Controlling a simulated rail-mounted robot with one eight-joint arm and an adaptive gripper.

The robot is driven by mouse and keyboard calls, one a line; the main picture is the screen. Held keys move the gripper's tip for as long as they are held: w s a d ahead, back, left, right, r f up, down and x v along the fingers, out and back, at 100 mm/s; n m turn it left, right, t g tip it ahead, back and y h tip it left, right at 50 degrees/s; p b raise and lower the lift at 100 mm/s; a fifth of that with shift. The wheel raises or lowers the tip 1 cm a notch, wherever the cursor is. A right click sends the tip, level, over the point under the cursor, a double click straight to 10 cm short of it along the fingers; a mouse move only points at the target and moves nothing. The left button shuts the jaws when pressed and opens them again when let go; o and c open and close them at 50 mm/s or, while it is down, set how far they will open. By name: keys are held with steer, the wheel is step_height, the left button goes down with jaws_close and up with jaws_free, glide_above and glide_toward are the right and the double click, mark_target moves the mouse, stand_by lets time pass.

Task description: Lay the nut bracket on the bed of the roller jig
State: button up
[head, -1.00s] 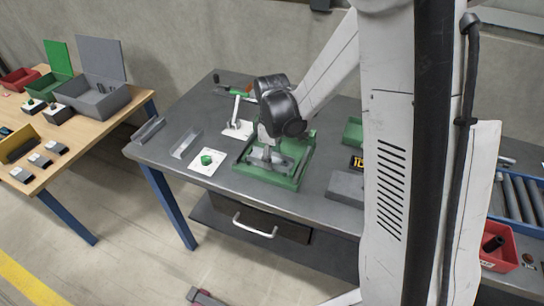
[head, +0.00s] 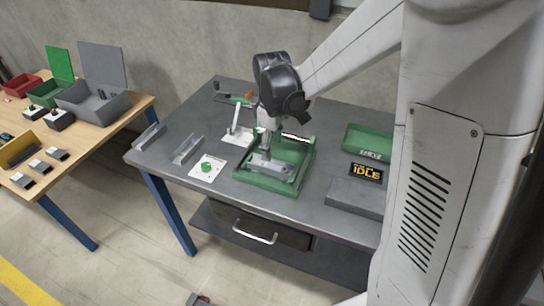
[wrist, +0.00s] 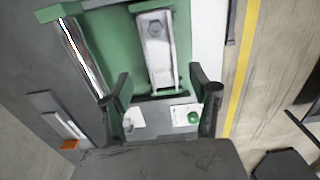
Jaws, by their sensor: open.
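The nut bracket (wrist: 156,47) is a pale grey channel with a hex nut near one end. It lies on the green bed of the roller jig (wrist: 113,32), beside the shiny roller (wrist: 79,48) and apart from it. In the head view the bracket (head: 270,167) shows as a grey piece inside the jig (head: 262,183), partly hidden by my gripper. My gripper (wrist: 160,78) is open, its two dark fingers spread wide near the bracket's near end with nothing held between them. In the head view my gripper (head: 265,143) points down over the jig.
A card with a green button (head: 207,167) and a white lever stand (head: 238,132) lie left of the jig. Grey channels (head: 187,149) lie farther left. A grey block (head: 357,195), an IDLE display (head: 367,172) and a green tray (head: 368,142) stand to the right.

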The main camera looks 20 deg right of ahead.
steer(key=s+r+m+t, duration=0.35)
steer(key=s+r, duration=0.55)
steer(key=r, duration=0.3)
steer(key=s+r+m+t, duration=0.1)
steer(key=s+m+t, duration=0.2)
steer(key=s+m, duration=0.3)
steer(key=shift+s+r+t, duration=0.25)
steer(key=shift+s+t, duration=0.1)
steer(key=shift+s, duration=2.3)
